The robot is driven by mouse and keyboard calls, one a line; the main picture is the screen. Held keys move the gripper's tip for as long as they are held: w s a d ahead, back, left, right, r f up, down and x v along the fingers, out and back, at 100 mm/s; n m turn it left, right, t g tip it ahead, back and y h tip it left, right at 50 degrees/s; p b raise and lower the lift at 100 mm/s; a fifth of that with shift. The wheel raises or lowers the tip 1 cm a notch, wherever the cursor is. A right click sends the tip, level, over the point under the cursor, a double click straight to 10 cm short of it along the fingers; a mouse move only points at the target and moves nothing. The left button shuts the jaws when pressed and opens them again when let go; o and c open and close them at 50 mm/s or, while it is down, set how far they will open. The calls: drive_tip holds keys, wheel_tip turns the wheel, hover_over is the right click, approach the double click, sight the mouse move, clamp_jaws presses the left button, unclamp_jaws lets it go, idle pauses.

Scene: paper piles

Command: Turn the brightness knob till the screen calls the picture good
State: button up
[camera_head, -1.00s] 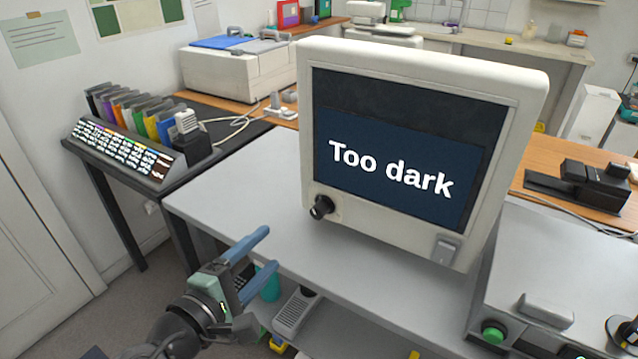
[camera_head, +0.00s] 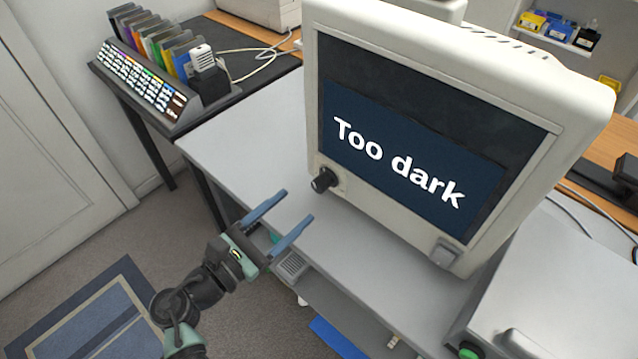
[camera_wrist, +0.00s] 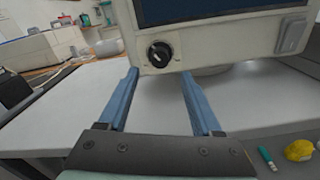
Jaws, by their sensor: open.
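The monitor (camera_head: 575,100) stands on a grey desk, and its screen (camera_head: 400,165) reads "Too dark" in white on dark blue. The black brightness knob (camera_head: 323,180) is at the lower left of the monitor's front. In the wrist view the knob (camera_wrist: 159,54) shows face on, above and between the fingertips, with a light mark on its face. My gripper (camera_head: 299,205) is open and empty, its two blue fingers pointing toward the knob but apart from it. The fingers also show in the wrist view (camera_wrist: 158,72).
A square switch (camera_head: 445,253) is at the monitor's lower right. A grey machine (camera_head: 560,285) stands to the right of the monitor. The grey desk top (camera_head: 240,140) is clear to the left of the knob. A black side table with colourful folders (camera_head: 150,40) is at the left.

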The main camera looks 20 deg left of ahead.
sight(316, 189)
drive_tip(key=x, duration=0.7)
drive_tip(key=shift+w+d+b, duration=0.1)
drive_tip(key=shift+w+b, duration=0.25)
clamp_jaws()
